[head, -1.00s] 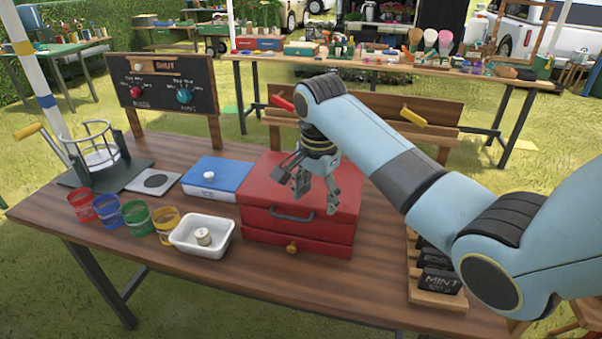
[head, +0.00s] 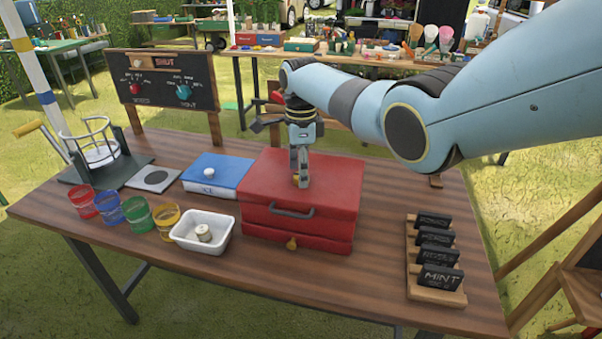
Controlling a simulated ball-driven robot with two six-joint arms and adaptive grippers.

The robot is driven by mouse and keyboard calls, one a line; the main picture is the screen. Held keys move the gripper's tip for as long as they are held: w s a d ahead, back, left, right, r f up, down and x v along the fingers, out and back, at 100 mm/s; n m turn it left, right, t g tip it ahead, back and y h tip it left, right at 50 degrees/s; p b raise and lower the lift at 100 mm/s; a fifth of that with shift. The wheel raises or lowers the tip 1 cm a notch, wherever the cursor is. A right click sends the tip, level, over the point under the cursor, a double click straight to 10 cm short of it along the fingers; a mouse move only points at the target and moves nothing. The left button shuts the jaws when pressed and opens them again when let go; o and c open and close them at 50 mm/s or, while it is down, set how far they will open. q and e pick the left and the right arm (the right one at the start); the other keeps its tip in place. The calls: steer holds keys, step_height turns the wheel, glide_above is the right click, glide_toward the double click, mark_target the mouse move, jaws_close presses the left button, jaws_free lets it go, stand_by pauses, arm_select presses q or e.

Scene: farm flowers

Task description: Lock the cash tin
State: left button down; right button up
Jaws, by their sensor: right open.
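The red cash tin (head: 335,215) stands shut on the wooden table, with a dark carry handle on its front. A small brass piece, a knob or key (head: 291,243), sits low on the front; its exact turn is hard to read. My right gripper (head: 300,182) points down over the tin's lid, its fingers seen nearly edge-on. It is open and empty, behind the brass piece; whether its tips touch the lid I cannot tell. My left gripper is out of view.
A wooden rack (head: 433,297) of dark labelled blocks stands right. The table between tin and rack is clear.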

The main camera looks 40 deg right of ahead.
steer(key=shift+f, duration=0.5)
steer(key=shift+c, duration=0.3)
steer(key=c, duration=1.1)
